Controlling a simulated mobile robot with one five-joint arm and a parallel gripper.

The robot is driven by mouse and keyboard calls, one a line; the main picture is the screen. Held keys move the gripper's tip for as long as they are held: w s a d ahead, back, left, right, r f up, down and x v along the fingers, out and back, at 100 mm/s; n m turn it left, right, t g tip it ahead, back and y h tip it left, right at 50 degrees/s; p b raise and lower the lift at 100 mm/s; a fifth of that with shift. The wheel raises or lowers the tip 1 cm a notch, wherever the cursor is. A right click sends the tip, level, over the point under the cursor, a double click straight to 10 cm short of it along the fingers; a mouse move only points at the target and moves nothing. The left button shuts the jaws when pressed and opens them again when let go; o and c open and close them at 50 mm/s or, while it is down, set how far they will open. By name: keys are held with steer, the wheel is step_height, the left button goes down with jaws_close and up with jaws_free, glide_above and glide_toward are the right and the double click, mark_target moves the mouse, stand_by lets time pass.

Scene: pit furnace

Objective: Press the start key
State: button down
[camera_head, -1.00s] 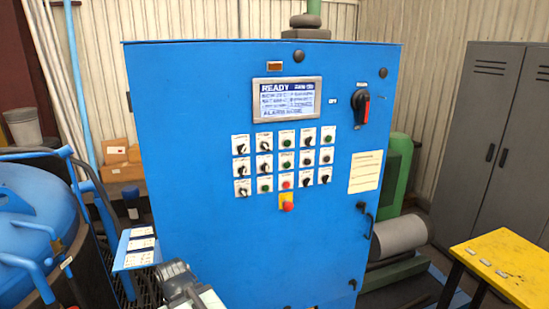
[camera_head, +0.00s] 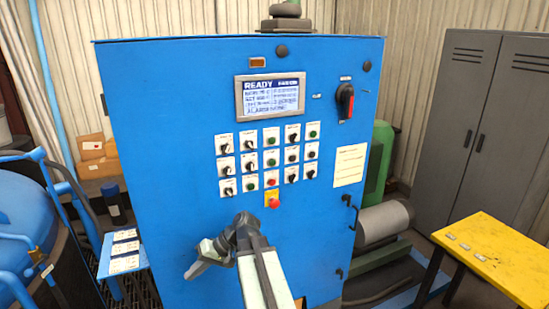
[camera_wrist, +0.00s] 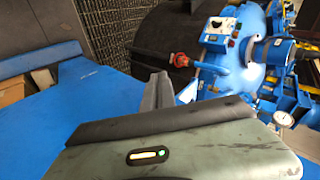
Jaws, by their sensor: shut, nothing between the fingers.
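The blue control cabinet (camera_head: 160,120) stands upright in front of me, with rows of knobs and push-buttons under a lit screen (camera_head: 270,97) that reads READY. Green buttons include one in the middle row (camera_head: 271,159) and one in the bottom row (camera_head: 252,182). A red button (camera_head: 271,180) sits beside that lower one. The button labels are too small to read, so I cannot tell which is the start key. My gripper (camera_head: 190,271) is shut and empty, below and left of the buttons, pointing left. In the wrist view its fingers (camera_wrist: 158,88) point away from the keys.
A red emergency stop (camera_head: 273,202) on a yellow plate is under the buttons. A rotary switch (camera_head: 345,100) and a door handle (camera_head: 353,212) are at the cabinet's right. A blue shelf with cards (camera_head: 108,258) juts out at left. A yellow table (camera_head: 495,255) stands at right.

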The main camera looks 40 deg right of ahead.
steer(key=s+d+r+m+t+p, duration=0.1)
steer(key=s+d+r+t, duration=0.3)
steer(key=d+r, duration=0.4)
steer(key=s+d+r+m+t+p, duration=0.1)
steer(key=s+d+r+t, duration=0.3)
steer(key=d+r, duration=0.5)
steer(key=s+d+r+m+t+p, duration=0.1)
steer(key=s+d+r+t, duration=0.3)
steer(key=d, duration=1)
step_height(320, 180, up, 4)
steer(key=shift+s+d+r+m+t, duration=0.2)
steer(key=shift+m+t, duration=0.3)
steer(key=shift+t, duration=0.5)
steer(key=shift+w, duration=0.1)
glide_toward(272, 162)
steer(key=w+a+r, duration=0.2)
steer(key=w+a, duration=0.2)
steer(key=shift+w+a+f, duration=0.15)
steer(key=shift+f, duration=0.1)
steer(key=shift+w, duration=0.4)
